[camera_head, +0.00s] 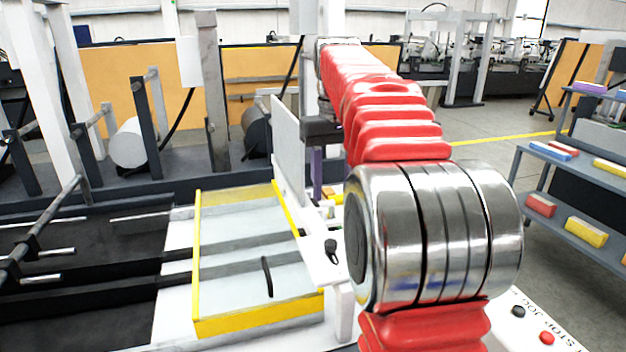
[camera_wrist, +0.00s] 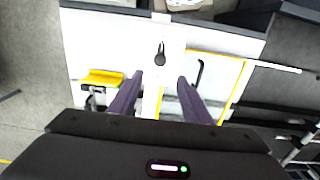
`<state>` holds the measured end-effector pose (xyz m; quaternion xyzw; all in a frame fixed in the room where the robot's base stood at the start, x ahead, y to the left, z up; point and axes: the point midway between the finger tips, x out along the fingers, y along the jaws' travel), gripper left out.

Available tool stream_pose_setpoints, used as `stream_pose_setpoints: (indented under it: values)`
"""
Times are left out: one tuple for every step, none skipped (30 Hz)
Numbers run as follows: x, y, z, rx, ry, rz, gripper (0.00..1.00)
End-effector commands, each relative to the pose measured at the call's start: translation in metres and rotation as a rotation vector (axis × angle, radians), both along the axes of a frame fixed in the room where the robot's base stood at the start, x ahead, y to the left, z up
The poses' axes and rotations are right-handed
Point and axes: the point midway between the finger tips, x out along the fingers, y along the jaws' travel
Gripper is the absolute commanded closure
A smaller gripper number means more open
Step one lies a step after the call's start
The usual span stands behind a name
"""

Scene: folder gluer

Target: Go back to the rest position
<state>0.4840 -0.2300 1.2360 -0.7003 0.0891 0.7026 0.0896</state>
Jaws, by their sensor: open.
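My gripper (camera_wrist: 158,88) shows in the wrist view with its two dark purple fingers apart and nothing between them. It hangs above the white panel of the machine (camera_wrist: 100,45). A small black knob (camera_wrist: 160,58) on the panel lies just beyond the fingertips. In the head view my red and silver arm reaches away from me, and it hides most of the gripper; only a purple finger (camera_head: 317,172) shows beside an upright white plate.
A yellow-edged clear guard (camera_head: 240,250) covers the machine bed left of my arm. An upright white plate (camera_head: 288,150) stands close to the gripper. A control panel with buttons (camera_head: 530,325) is at the lower right. Shelves with colored boxes (camera_head: 585,232) stand at right, beyond open floor.

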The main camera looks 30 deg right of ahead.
Motion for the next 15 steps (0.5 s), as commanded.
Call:
stream_pose_setpoints:
  values:
    - [0.000, 0.000, 0.000, 0.000, 0.000, 0.000, 0.56]
    - [0.000, 0.000, 0.000, 0.000, 0.000, 0.000, 0.56]
    - [0.000, 0.000, 0.000, 0.000, 0.000, 0.000, 0.56]
    - [0.000, 0.000, 0.000, 0.000, 0.000, 0.000, 0.56]
    - [0.000, 0.000, 0.000, 0.000, 0.000, 0.000, 0.56]
    - [0.000, 0.000, 0.000, 0.000, 0.000, -0.002, 0.56]
    - [0.000, 0.000, 0.000, 0.000, -0.001, -0.004, 0.56]
    - [0.001, -0.001, 0.000, -0.002, -0.006, -0.006, 0.56]
    - [0.003, -0.001, 0.000, -0.006, -0.012, -0.010, 0.56]
    - [0.005, -0.002, 0.000, -0.009, -0.018, -0.013, 0.56]
    - [0.007, -0.003, 0.000, -0.013, -0.028, -0.017, 0.56]
    - [0.010, -0.005, -0.001, -0.018, -0.039, -0.023, 0.56]
    - [0.012, -0.006, -0.004, -0.021, -0.044, -0.027, 0.56]
    - [0.014, -0.007, -0.009, -0.023, -0.049, -0.032, 0.56]
    - [0.016, -0.008, -0.016, -0.025, -0.052, -0.039, 0.56]
